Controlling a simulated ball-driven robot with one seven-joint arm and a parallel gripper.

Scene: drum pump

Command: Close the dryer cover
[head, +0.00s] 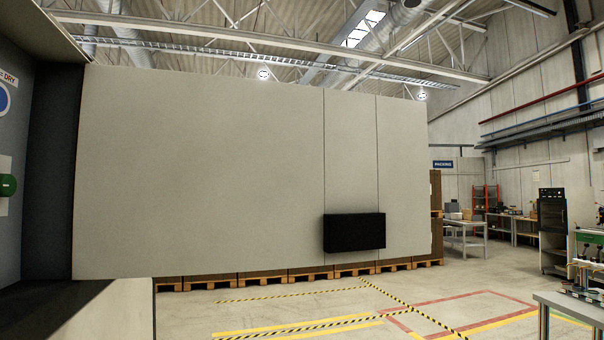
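A large flat pale grey panel (200,170) fills the middle of the head view, and it looks like the dryer cover standing open. Its left edge meets the dark side of a machine housing (50,170) at the left, which carries a partly cut-off "DRY" label (9,78). Two thin vertical lines run down the panel's right part. A black block (354,233), perhaps its handle, sits low on the right part. I cannot tell how the panel is hinged. My gripper is not in view.
A green knob (7,185) shows at the left edge. Wooden pallets (290,276) show below the panel. Open floor with yellow-black and red markings (400,310) lies at the lower right. A workbench (572,308) stands at the right edge; a dark cabinet (553,230) stands farther back.

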